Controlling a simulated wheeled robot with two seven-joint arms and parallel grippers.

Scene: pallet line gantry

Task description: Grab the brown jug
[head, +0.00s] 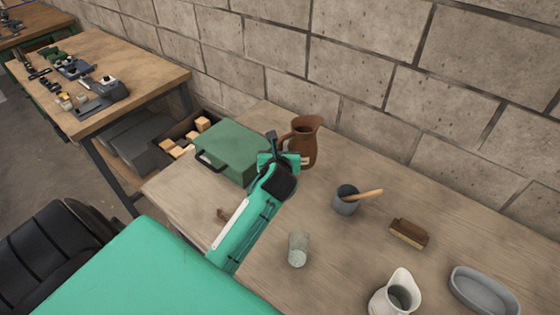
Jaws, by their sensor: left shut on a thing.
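The brown jug (309,139) stands upright on the wooden table near the block wall. Its handle is on its left side, toward my left gripper. My left gripper (285,149), on a teal arm, is at the jug's handle side and is shut on it, with the fingers partly hidden by the wrist. The jug's base is close to the table; I cannot tell if it touches. My right gripper is not in view.
A green case (232,152) stands just left of the gripper. The wall (345,70) is close behind.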

